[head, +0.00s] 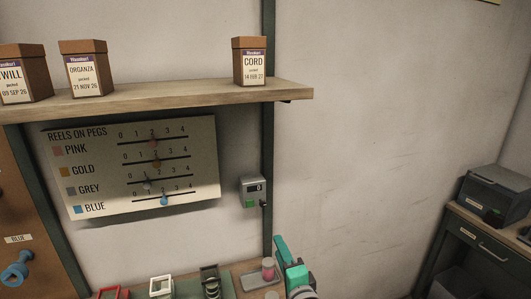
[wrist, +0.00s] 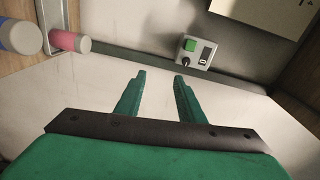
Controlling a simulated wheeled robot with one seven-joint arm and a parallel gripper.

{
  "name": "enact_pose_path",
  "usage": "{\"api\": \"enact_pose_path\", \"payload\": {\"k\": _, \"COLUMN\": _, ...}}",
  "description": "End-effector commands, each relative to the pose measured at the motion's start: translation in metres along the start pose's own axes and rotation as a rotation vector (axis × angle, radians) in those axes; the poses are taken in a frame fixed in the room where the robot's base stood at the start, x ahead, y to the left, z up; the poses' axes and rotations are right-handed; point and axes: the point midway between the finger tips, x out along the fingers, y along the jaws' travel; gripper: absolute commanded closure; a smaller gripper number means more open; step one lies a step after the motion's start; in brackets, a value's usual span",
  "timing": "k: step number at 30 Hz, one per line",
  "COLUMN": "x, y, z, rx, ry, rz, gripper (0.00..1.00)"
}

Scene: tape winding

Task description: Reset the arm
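My gripper (wrist: 160,80) shows in the wrist view with two green fingers set well apart and nothing between them. It also shows at the bottom of the head view (head: 290,265), raised over the right end of the bench, with its grey arm part below it. The wrist view looks toward a wall-mounted grey box with a green button (wrist: 193,47), which is beyond the fingers and apart from them. The same box (head: 254,192) hangs under the shelf in the head view.
A shelf (head: 190,97) with several brown boxes runs above a reel chart board (head: 130,168). A pink reel (head: 268,268) stands beside my gripper on the bench. A dark machine (head: 495,190) sits at right; bare wall lies between.

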Motion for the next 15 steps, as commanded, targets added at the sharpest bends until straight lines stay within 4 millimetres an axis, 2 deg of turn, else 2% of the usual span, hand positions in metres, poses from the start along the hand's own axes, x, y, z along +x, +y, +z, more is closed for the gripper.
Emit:
{"api": "enact_pose_path", "payload": {"k": 1, "x": -0.009, "y": 0.024, "z": 0.003, "rx": -0.035, "ry": 0.018, "rz": 0.024, "gripper": 0.65}}
{"api": "enact_pose_path", "payload": {"k": 3, "x": -0.021, "y": 0.050, "z": 0.006, "rx": -0.091, "ry": 0.045, "rz": 0.048, "gripper": 0.65}}
{"api": "enact_pose_path", "payload": {"k": 9, "x": -0.063, "y": 0.115, "z": 0.017, "rx": -0.258, "ry": 0.104, "rz": 0.111, "gripper": 0.65}}
{"api": "enact_pose_path", "payload": {"k": 15, "x": -0.113, "y": 0.167, "z": 0.033, "rx": -0.434, "ry": 0.142, "rz": 0.173, "gripper": 0.65}}
